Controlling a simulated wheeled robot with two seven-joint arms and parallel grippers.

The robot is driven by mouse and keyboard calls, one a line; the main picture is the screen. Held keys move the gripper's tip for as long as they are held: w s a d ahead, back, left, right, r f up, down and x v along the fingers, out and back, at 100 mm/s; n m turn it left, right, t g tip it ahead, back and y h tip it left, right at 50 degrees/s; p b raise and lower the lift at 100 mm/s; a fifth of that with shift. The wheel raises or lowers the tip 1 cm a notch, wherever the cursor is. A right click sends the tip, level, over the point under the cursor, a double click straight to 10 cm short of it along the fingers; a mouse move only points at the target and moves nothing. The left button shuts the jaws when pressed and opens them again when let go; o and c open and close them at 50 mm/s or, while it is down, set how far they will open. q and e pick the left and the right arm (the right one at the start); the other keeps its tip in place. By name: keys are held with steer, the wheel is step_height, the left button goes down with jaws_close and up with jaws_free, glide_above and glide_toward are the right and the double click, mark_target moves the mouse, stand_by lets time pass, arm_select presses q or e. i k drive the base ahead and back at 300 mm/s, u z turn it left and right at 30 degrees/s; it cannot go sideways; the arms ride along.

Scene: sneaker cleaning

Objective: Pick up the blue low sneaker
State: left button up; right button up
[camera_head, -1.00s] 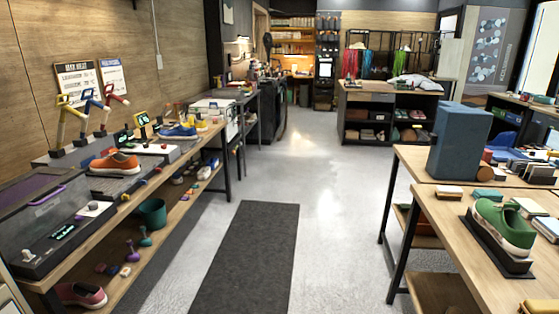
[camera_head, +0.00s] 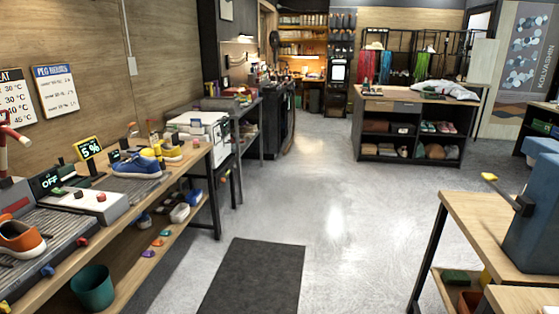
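A blue low sneaker (camera_head: 137,166) with a pale sole sits on a dark ribbed surface on the left bench, in front of the wall. A yellow sneaker (camera_head: 170,151) stands just behind it. An orange sneaker (camera_head: 19,238) sits nearer, at the left edge of the view, on another ribbed surface. Neither of my grippers shows in the head view.
The left bench (camera_head: 190,162) runs along the wall, with a teal bucket (camera_head: 93,287) and small items on its lower shelf. A dark floor mat (camera_head: 253,277) lies on clear grey floor (camera_head: 318,206). A wooden table (camera_head: 462,215) with a blue block (camera_head: 535,215) stands at right.

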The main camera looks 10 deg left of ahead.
mark_target(137, 167)
steer(key=i, duration=2.2)
steer(key=u, duration=2.3)
steer(key=i, duration=1.65)
